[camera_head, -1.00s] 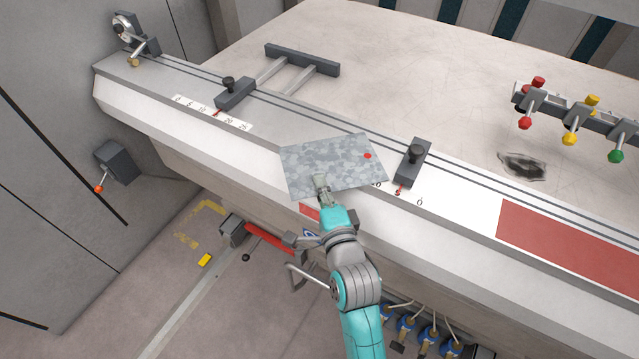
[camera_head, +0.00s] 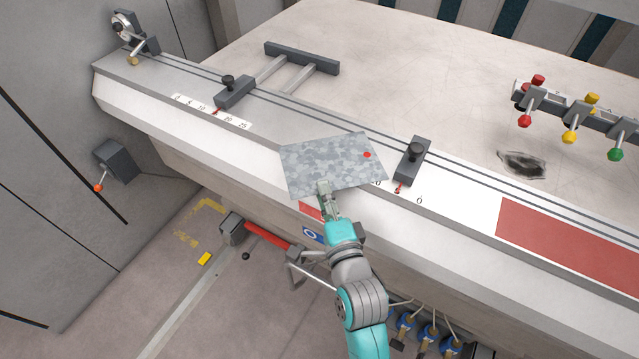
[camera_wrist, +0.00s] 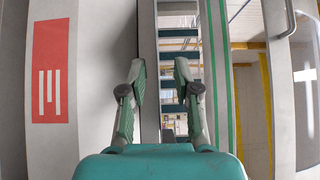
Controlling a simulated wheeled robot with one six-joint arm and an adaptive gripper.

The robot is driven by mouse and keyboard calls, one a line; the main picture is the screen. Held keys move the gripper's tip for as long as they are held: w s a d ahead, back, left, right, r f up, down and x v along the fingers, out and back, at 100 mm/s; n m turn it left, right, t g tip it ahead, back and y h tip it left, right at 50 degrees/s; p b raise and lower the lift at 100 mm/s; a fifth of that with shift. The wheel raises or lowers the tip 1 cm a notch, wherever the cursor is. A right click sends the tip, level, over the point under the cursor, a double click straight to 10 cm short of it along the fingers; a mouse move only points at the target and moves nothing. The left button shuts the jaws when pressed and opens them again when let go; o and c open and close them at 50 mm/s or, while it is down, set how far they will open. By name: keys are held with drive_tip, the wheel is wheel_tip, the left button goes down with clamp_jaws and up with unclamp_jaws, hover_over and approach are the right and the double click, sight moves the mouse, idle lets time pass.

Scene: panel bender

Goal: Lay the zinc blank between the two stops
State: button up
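The zinc blank (camera_head: 332,162), a mottled grey sheet with a red dot near its right end, lies at the bench's front strip between the two stops. It is turned slightly against the rail lines. The left stop (camera_head: 236,92) is well away from it; the right stop (camera_head: 412,162) is close to its right end, with a small gap. My gripper (camera_head: 324,187) is at the blank's front edge, its tips overlapping that edge in the head view. In the wrist view my gripper (camera_wrist: 160,72) has its fingers apart with no sheet clearly visible between them.
A printed scale (camera_head: 212,112) runs by the left stop. A dark two-bar bracket (camera_head: 302,60) lies behind. Coloured knobs (camera_head: 570,120) stand at the right, near a dark stain (camera_head: 522,165) and a red panel (camera_head: 575,240). The table behind the blank is mostly clear.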

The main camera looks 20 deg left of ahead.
drive_tip(key=v, duration=0.8)
drive_tip(key=shift+s+d, duration=0.2)
drive_tip(key=shift+s, duration=0.1)
drive_tip(key=s+d+f+n+t+h, duration=0.1)
drive_tip(key=s+d+f+n+h, duration=0.2)
drive_tip(key=s+d, duration=0.5)
drive_tip(key=s+d+f+n+t+h, duration=0.1)
drive_tip(key=s+d+f+h, duration=0.4)
drive_tip(key=d, duration=0.7)
drive_tip(key=s+d+n+h, duration=0.2)
drive_tip(key=s+d, duration=0.3)
drive_tip(key=s, duration=0.3)
drive_tip(key=s+d+r+n+g+h, duration=0.1)
drive_tip(key=s+d+n+h, duration=0.1)
drive_tip(key=s+d, duration=0.3)
drive_tip(key=s+n, duration=0.1)
drive_tip(key=s, duration=0.2)
drive_tip(key=shift+r+n, duration=0.25)
drive_tip(key=shift+n, duration=0.15)
drive_tip(key=shift+w, duration=0.15)
